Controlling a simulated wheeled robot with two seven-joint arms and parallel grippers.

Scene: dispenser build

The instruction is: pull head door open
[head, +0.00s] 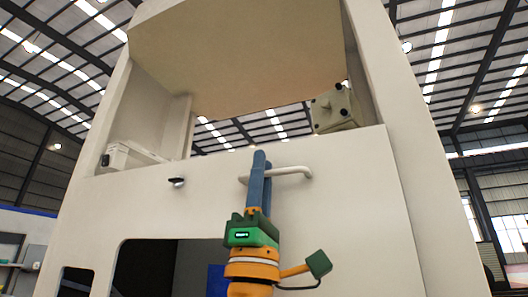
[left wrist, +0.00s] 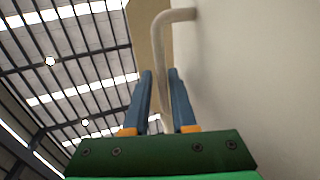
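The head door is the broad off-white front panel (head: 345,215) in the head view, upright, with a pale bar handle (head: 296,174) near its top. My left gripper (head: 261,157), with blue fingers and a green body, reaches up from below to the handle's left part. In the left wrist view the handle (left wrist: 160,42) runs between the two fingers of the gripper (left wrist: 160,86), which sit close on either side of it. The fingers hide part of the bar. My right gripper is in neither view.
Above the door is an open bay under a large tan panel (head: 235,55). A beige block with dark knobs (head: 334,108) stands at its right and a white box (head: 130,156) at its left. A dark latch (head: 177,181) sticks out left of the handle.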

